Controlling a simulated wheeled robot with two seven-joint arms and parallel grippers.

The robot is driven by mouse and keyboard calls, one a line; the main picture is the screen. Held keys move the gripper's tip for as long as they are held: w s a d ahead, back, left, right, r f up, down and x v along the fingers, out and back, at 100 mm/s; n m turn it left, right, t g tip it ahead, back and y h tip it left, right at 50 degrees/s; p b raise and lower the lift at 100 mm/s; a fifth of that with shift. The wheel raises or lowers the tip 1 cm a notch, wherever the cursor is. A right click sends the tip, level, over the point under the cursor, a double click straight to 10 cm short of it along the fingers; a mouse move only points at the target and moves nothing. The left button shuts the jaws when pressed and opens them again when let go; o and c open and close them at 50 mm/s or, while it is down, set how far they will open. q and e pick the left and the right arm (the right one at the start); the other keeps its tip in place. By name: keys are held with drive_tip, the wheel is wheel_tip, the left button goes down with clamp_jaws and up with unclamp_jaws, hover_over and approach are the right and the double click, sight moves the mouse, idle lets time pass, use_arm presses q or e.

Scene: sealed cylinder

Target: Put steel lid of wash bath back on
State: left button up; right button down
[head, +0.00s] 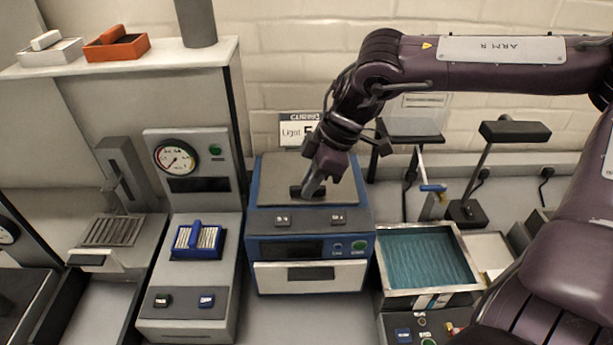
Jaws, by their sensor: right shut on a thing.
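The wash bath (425,258) is an open-topped box with a pale metal rim, right of centre, and teal liquid shows inside it. The steel lid (275,173) appears as a flat grey plate lying on top of the blue and grey curing unit (310,247), left of the bath. My right gripper (313,190) reaches down over this plate and is shut on its dark handle. The fingers and wrist hide part of the handle and the plate. Whether the plate touches the unit all round is hard to tell. My left gripper is not in view.
A dark stand with a flat head (515,131) and a blue-and-yellow tool (433,188) stand behind the bath. A gauge unit (190,165) with a blue rack (197,240) stands left. An orange tray (116,45) sits on the shelf. My right arm spans the upper right.

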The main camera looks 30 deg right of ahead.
idle(0.3)
drive_tip(key=shift+r, duration=0.15)
drive_tip(key=shift+w+r, duration=0.1)
drive_tip(key=shift+r, duration=0.25)
wheel_tip(320, 180, up, 19)
drive_tip(key=b, duration=0.3)
